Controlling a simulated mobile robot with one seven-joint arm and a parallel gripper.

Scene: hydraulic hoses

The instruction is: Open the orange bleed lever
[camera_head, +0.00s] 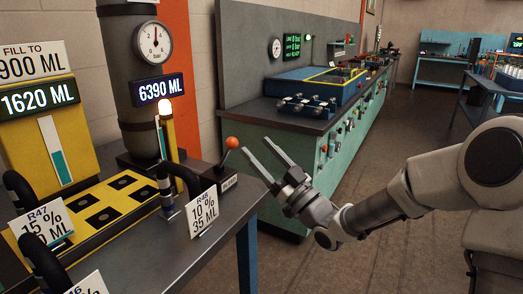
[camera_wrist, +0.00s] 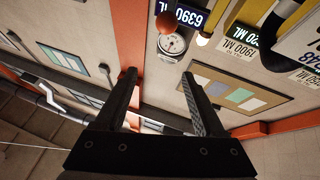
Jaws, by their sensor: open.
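The orange bleed lever (camera_head: 232,142) has an orange ball knob on a thin dark stem, rising from a small block labelled BLEED (camera_head: 229,182) near the right edge of the bench. The stem leans slightly to the right. My gripper (camera_head: 255,144) is open and empty, with its fingers pointing up and left, just right of the knob in the head view. In the wrist view the knob (camera_wrist: 166,22) shows beyond the fingertips of my gripper (camera_wrist: 158,76), near the top. No contact is visible, and the lever's base cannot be made out there.
The bench (camera_head: 205,245) holds black hoses with tags, including R48 (camera_head: 203,212), close left of the lever. A dark cylinder with a gauge (camera_head: 153,43), a 6390 ML display (camera_head: 159,90) and a lit lamp post (camera_head: 167,130) stand behind. A green cabinet (camera_head: 300,185) stands behind my gripper.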

